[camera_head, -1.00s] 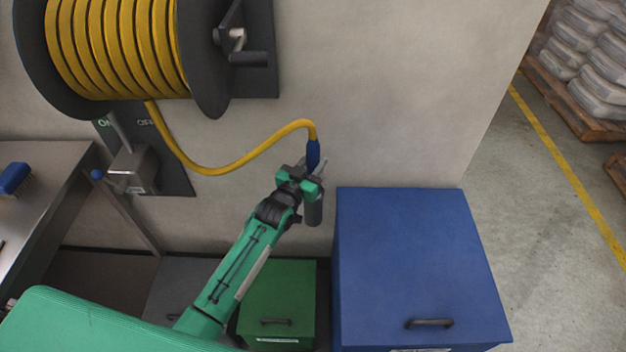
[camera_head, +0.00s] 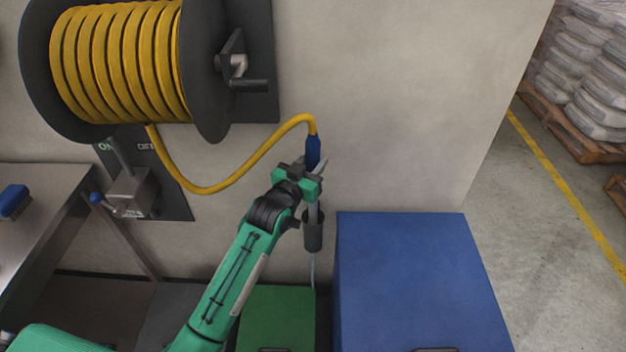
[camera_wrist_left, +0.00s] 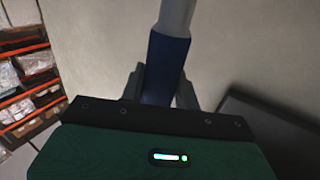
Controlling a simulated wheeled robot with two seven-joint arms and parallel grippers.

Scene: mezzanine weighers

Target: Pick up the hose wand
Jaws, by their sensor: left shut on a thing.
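The hose wand has a blue grip (camera_head: 313,150), with the yellow hose (camera_head: 250,168) joined to its top and a grey shaft below. My left gripper (camera_head: 310,178) is shut on the wand and holds it roughly upright near the wall. In the left wrist view the blue grip (camera_wrist_left: 165,68) sits between the dark fingers, with a pale grey length beyond it. A dark cup-like holder (camera_head: 313,236) is under the gripper. The shaft reaches down to it; I cannot tell whether its end is still inside. My right gripper is out of view.
The hose reel (camera_head: 205,70) with its crank is on the wall at upper left. A switch box (camera_head: 130,190) and a steel table (camera_head: 50,205) are at left. A blue bin (camera_head: 410,260) and a green bin (camera_head: 280,315) stand below. Open floor (camera_head: 520,230) lies at right.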

